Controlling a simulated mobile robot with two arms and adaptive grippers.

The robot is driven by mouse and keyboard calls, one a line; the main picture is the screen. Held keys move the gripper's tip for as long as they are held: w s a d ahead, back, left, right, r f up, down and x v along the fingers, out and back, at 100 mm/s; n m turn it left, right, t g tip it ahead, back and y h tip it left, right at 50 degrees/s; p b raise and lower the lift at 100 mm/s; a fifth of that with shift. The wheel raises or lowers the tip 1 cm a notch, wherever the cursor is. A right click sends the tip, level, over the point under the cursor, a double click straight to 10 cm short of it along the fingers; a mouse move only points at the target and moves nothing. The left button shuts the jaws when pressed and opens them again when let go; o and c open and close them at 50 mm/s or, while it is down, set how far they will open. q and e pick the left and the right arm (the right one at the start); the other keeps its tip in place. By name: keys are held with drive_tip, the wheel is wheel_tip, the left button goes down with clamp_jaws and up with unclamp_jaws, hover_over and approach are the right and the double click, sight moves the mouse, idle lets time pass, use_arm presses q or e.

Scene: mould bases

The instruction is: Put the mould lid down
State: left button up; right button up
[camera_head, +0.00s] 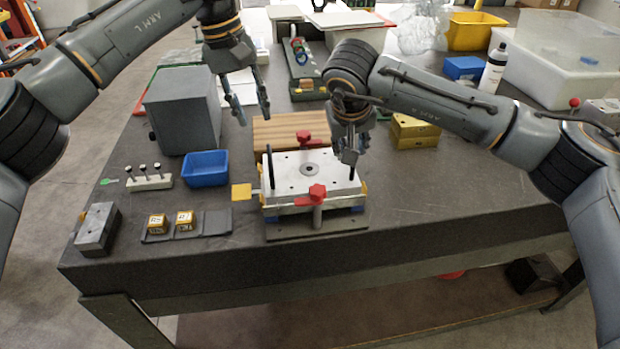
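The mould lid (295,181) is a pale metal plate with a round centre hole and several small holes. It lies level on or just over the mould base (285,210); whether a gap remains is hard to tell. A black upright pin shows at its left. Red clamp knobs stand at the front (317,193) and at the back (304,137). My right gripper (349,157) points down at the lid's back right corner; its fingertips look close together, and whether they grip anything is unclear. My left gripper (252,116) hangs open and empty behind the mould, above the table.
A grey box (183,110), a blue bin (206,168), a wooden board (275,130) and yellow blocks (414,131) surround the mould. Two small yellow-topped blocks (171,222) sit on dark pads at the front left. The table (450,190) is clear at the right front.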

drive_tip(key=v, duration=0.9)
drive_tip(key=o, duration=1.4)
drive_tip(key=shift+o, duration=0.2)
drive_tip(key=shift+f, duration=0.1)
wheel_tip(320, 180, up, 7)
drive_tip(key=p, duration=0.5)
